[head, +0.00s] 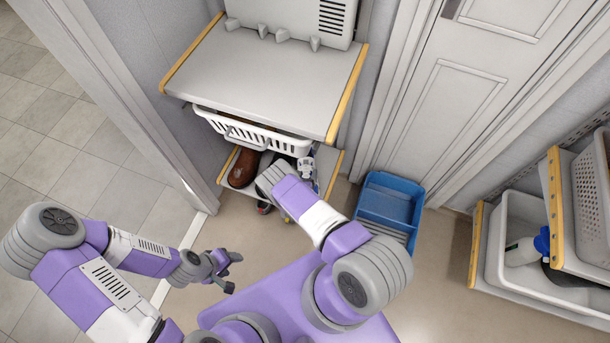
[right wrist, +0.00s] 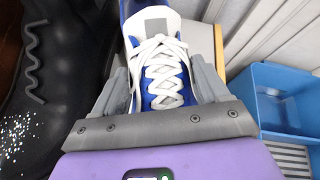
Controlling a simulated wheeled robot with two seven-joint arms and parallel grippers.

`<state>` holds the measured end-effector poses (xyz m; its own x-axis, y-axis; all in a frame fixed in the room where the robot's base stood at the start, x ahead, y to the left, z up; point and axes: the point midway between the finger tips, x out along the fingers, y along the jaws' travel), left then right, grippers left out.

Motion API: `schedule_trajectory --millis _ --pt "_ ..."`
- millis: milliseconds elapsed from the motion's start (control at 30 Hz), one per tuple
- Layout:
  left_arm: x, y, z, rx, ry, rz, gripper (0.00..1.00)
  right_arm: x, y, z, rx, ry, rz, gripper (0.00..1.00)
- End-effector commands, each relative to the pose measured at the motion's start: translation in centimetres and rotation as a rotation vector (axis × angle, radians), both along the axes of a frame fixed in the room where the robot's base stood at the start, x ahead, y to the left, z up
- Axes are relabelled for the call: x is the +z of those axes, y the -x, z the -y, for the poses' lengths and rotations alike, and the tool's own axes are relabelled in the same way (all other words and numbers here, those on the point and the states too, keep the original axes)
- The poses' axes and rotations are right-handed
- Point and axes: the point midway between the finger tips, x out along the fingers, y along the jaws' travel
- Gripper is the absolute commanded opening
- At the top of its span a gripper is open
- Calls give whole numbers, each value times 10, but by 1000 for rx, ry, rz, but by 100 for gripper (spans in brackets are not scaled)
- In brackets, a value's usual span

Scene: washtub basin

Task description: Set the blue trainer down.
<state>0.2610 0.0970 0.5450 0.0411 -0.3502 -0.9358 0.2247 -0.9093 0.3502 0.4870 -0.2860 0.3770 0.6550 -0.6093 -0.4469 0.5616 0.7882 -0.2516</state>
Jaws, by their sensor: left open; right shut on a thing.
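The blue trainer (right wrist: 158,52), with white laces and a grey tongue tab, is in the right wrist view. My right gripper (right wrist: 164,82) is shut on it, one finger on each side of the laced upper. In the head view my right arm covers most of this area, and only a small white and blue patch shows beside the wrist. I cannot tell there whether the trainer touches the lower shelf (head: 327,160). My left gripper (head: 226,270) is open and empty, low over the floor at the left.
A black shoe (right wrist: 55,75) lies close left of the trainer. A brown shoe (head: 242,170) sits on the lower shelf's left. A white basket (head: 250,133) hangs above, under the upper shelf (head: 265,75). A blue bin (head: 392,205) stands on the floor to the right.

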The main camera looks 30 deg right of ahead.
Motion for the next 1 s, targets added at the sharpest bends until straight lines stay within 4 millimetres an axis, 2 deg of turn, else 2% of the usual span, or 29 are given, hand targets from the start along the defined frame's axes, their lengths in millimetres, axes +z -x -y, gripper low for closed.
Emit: schedule_trajectory --millis 33,200,533,1000 --pt "0 0 0 0 0 0 56 -1 0 0 0 -1 -1 77" --pt "0 0 0 0 0 0 56 -1 0 0 0 -1 -1 100" --pt "4 0 0 0 0 0 56 5 3 -3 1 0 -1 100" --pt "44 0 0 0 0 0 56 48 65 -60 3 0 -4 100"
